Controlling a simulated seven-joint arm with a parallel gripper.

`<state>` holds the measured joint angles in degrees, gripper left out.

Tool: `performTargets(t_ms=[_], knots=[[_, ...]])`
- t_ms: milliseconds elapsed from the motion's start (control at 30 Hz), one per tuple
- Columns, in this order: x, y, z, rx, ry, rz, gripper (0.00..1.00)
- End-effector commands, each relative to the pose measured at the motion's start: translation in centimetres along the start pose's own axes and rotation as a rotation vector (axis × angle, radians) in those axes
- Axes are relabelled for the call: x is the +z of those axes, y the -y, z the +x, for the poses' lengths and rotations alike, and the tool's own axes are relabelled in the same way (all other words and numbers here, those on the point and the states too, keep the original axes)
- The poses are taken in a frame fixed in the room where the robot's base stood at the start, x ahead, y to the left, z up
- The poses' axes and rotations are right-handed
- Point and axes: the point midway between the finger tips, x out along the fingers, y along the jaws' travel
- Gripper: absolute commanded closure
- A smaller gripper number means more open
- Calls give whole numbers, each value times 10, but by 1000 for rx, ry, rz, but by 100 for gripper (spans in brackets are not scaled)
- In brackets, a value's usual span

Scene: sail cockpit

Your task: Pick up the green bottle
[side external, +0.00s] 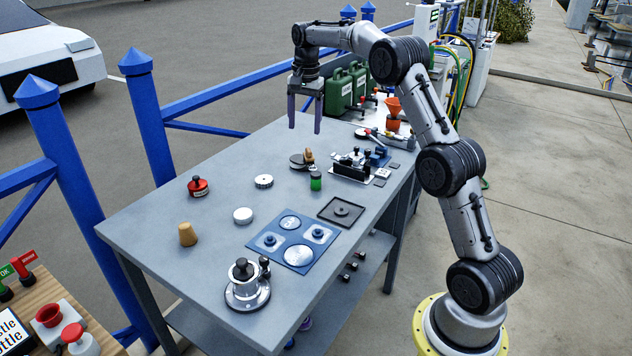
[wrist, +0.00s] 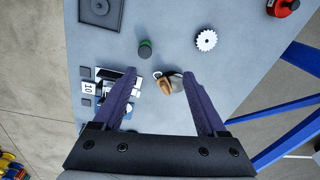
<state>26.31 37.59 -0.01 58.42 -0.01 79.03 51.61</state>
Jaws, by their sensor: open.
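The green bottle (side external: 316,181) is small and upright with a dark cap. It stands on the grey table, left of a square black tray in the side external view. In the wrist view the green bottle (wrist: 145,48) shows from above, beyond the fingertips and left of centre. My gripper (side external: 304,128) is open and empty, with its purple fingers pointing down, high above the table's far part. In the wrist view my gripper (wrist: 160,75) has its fingers spread, with a brown-handled object (wrist: 168,84) seen between them and below.
Near the bottle are a black tray (side external: 341,211), a white knurled cap (side external: 264,181) and a black-and-silver fixture (side external: 352,166). A red knob (side external: 198,186), a cork (side external: 188,234) and a blue mat (side external: 273,245) lie nearer. Green canisters (side external: 339,92) stand at the back. A blue fence (side external: 225,90) borders the table.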

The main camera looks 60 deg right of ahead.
Motion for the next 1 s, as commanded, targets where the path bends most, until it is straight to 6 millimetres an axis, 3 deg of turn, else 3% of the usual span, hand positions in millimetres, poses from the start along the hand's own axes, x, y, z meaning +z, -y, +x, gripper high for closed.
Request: performTargets(t_ms=[100,367,600,1000], knots=[[-17,-10,38,48,36,34,26],[-24,-22,73,73,55,56,26],[-21,-25,117,73,55,55,26],[-18,-30,153,73,55,55,26]])
